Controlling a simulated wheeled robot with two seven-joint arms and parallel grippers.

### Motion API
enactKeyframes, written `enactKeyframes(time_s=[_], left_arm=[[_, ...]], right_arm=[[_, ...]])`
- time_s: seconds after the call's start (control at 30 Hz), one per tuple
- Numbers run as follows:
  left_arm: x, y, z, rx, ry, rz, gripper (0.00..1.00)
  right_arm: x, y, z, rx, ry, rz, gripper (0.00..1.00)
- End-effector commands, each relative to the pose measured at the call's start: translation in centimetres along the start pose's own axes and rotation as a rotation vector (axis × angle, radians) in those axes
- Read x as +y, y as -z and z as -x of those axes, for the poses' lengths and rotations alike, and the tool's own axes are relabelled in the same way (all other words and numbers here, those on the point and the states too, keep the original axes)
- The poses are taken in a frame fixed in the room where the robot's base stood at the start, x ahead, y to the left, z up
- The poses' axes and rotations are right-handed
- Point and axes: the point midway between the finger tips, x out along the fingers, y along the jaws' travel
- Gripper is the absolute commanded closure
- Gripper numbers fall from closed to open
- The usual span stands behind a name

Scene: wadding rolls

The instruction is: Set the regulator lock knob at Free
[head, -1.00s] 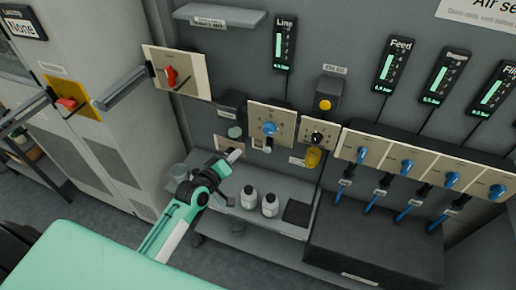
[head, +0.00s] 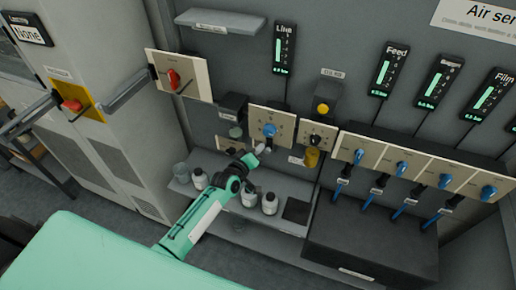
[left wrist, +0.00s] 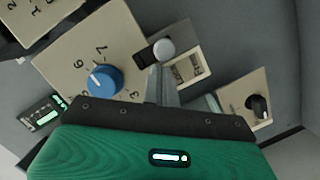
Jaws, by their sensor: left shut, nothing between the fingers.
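The regulator panel (head: 287,122) carries a blue dial knob (head: 269,130). In the left wrist view the blue knob (left wrist: 103,80) sits on a numbered plate. Beside that plate a small pale round knob (left wrist: 164,49), which looks like the lock knob, stands on a dark strip, next to a small label plate (left wrist: 187,69) whose words I cannot read. My left gripper (head: 262,148) is shut and empty just below the blue knob. In the left wrist view its fingertips (left wrist: 158,70) reach close to the pale knob; I cannot tell whether they touch. My right gripper is out of view.
A black knob (left wrist: 259,104) on a small plate is nearby. A yellow button box (head: 324,105) and a black knob (head: 316,138) are to the right. White bottles (head: 270,203) stand on the shelf below. A red switch (head: 173,78) is at left.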

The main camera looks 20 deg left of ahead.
Motion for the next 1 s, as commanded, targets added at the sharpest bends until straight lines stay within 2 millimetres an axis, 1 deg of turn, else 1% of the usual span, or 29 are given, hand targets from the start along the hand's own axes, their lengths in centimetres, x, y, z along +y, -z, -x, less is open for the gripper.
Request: enactKeyframes(time_s=[0.3, 0.67, 1.0], left_arm=[[-0.2, -0.1, 0.0, 0.000, 0.000, -0.001, 1.00], [-3.0, -2.3, -0.6, 0.000, 0.000, -0.001, 1.00], [-3.0, -2.3, -0.6, 0.000, 0.000, -0.001, 1.00]], right_arm=[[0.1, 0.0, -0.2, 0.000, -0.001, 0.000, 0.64], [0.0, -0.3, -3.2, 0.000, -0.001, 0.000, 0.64], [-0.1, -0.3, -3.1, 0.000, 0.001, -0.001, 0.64]])
